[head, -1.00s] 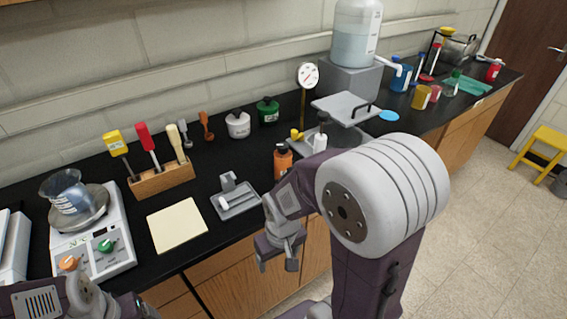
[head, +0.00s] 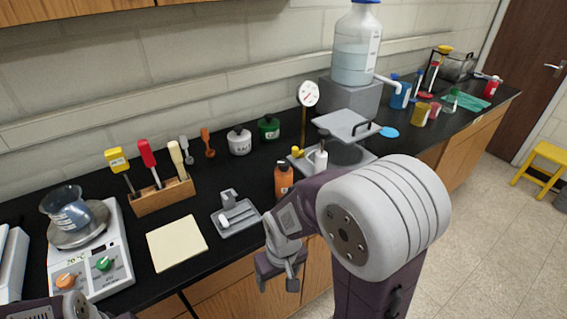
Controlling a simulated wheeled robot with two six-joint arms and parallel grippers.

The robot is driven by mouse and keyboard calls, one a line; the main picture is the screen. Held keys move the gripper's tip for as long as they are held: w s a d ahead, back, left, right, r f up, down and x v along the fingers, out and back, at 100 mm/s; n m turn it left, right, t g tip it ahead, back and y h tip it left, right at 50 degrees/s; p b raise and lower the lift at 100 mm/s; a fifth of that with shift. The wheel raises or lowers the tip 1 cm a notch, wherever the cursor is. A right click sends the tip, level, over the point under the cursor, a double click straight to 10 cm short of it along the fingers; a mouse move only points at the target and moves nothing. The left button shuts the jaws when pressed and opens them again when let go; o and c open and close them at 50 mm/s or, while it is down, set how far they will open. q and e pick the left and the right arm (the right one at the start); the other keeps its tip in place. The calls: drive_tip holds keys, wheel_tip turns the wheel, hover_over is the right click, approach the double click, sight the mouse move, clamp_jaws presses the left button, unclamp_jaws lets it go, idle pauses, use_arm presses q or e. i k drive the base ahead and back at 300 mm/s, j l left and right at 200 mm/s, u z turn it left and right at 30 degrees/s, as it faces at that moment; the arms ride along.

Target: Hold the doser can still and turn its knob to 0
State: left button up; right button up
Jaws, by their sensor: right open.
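Two small lidded cans stand at the back of the bench: a white can with a dark knobbed top (head: 240,143) and a green can with a dark top (head: 269,129). I cannot tell for certain which is the doser can; no knob scale is readable. My right gripper (head: 278,280) hangs open and empty in front of the bench edge, well short of both cans. My left arm (head: 70,306) just enters at the bottom left corner; its fingers are out of frame.
A scale with a beaker (head: 65,208), a wooden tool block (head: 163,195), a cream pad (head: 177,243), a grey tray (head: 236,218) and an orange bottle (head: 283,181) stand along the front. A dial gauge (head: 308,94) and a large jug (head: 356,48) stand right of the cans.

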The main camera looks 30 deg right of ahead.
sight(284, 165)
drive_tip(key=l+u, duration=0.2)
drive_tip(key=l, duration=0.4)
drive_tip(key=k+l+u, duration=0.2)
drive_tip(key=l, duration=0.35)
drive_tip(key=l+u, duration=0.2)
drive_tip(key=l, duration=0.4)
